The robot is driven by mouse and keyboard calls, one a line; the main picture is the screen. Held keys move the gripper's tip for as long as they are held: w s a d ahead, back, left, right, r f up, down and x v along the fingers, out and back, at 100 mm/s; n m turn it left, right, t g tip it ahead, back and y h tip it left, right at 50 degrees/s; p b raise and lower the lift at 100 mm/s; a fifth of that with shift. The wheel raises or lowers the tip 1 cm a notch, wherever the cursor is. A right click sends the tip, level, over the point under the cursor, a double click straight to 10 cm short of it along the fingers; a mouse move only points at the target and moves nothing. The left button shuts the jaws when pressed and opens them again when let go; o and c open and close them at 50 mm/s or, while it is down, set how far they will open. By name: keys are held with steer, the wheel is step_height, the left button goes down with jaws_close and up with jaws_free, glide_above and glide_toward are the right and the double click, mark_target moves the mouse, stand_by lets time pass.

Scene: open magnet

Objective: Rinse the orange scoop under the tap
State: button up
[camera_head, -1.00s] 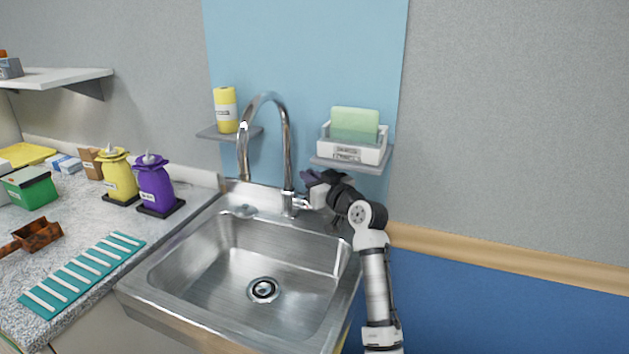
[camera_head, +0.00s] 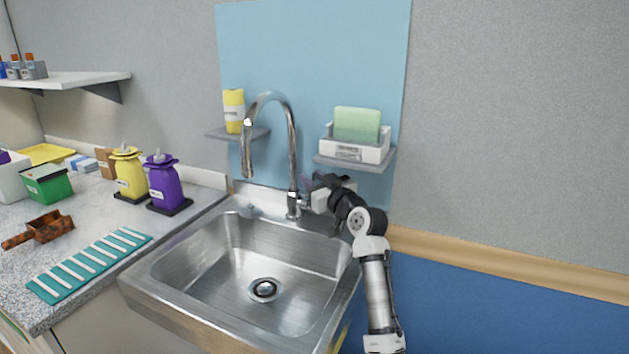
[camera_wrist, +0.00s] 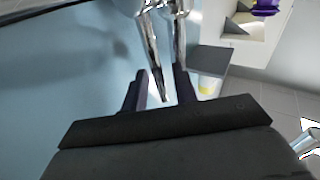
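The orange scoop (camera_head: 48,228), mottled brown-orange, lies on the counter at the far left, well away from my gripper. The chrome tap (camera_head: 291,150) stands behind the sink (camera_head: 225,263), its curved spout over the basin. No water shows. My gripper (camera_head: 318,184) is at the right side of the tap's base, by its side lever, partly hidden by my arm. In the wrist view, the two dark fingers (camera_wrist: 160,88) stand apart, with a chrome rod of the tap (camera_wrist: 153,55) showing in the gap. Whether they touch it is unclear.
A teal ribbed mat (camera_head: 92,264), a yellow bottle (camera_head: 129,174), a purple bottle (camera_head: 165,184) and a green box (camera_head: 46,188) are on the counter. A small ledge with a sponge holder (camera_head: 355,150) juts out just above my gripper. The basin is empty.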

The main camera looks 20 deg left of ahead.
steer(key=b+v, duration=0.3)
steer(key=v, duration=1.1)
steer(key=shift+b, duration=0.3)
